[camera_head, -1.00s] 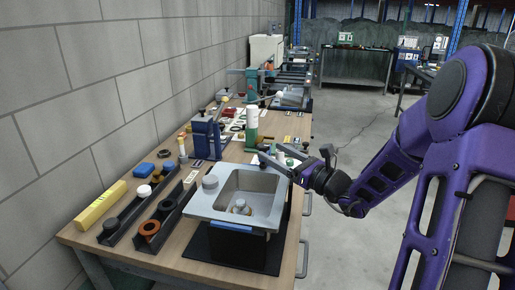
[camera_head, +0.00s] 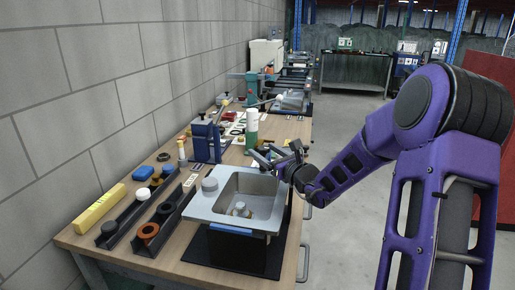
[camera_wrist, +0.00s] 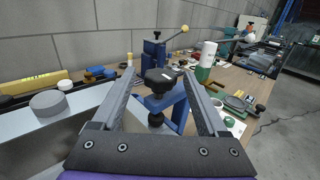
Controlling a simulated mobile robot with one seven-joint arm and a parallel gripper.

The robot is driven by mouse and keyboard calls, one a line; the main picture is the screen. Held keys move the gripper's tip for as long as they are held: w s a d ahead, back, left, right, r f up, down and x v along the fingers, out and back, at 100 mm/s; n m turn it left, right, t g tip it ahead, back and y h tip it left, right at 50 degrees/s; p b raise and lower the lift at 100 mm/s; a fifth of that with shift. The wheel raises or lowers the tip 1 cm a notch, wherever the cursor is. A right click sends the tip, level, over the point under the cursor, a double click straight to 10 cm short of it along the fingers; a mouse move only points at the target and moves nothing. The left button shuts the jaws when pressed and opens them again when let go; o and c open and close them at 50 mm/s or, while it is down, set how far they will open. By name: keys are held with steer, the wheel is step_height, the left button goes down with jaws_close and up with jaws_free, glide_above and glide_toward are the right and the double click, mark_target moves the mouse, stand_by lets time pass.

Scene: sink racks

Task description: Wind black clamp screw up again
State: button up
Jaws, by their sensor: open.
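A black clamp screw (camera_wrist: 159,77) with a wide knobbed head stands upright in a blue clamp frame (camera_wrist: 176,108) in the wrist view. A round black part (camera_wrist: 155,119) shows below the head. My gripper (camera_wrist: 160,74) is open, with one finger on each side of the screw head in the picture. I cannot tell whether either finger touches it. In the head view my gripper (camera_head: 263,153) is at the far right corner of the sink, and the screw is too small or hidden to make out.
The steel sink (camera_head: 205,203) lies in front of my gripper, with a grey round piece (camera_head: 210,185) on its rim. A blue press (camera_head: 206,142) and a white-and-green bottle (camera_head: 252,125) stand behind. Black racks (camera_head: 160,225) are at left. Free floor lies right of the bench.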

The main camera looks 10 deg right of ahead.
steer(key=shift+x, duration=2.1)
jaws_close()
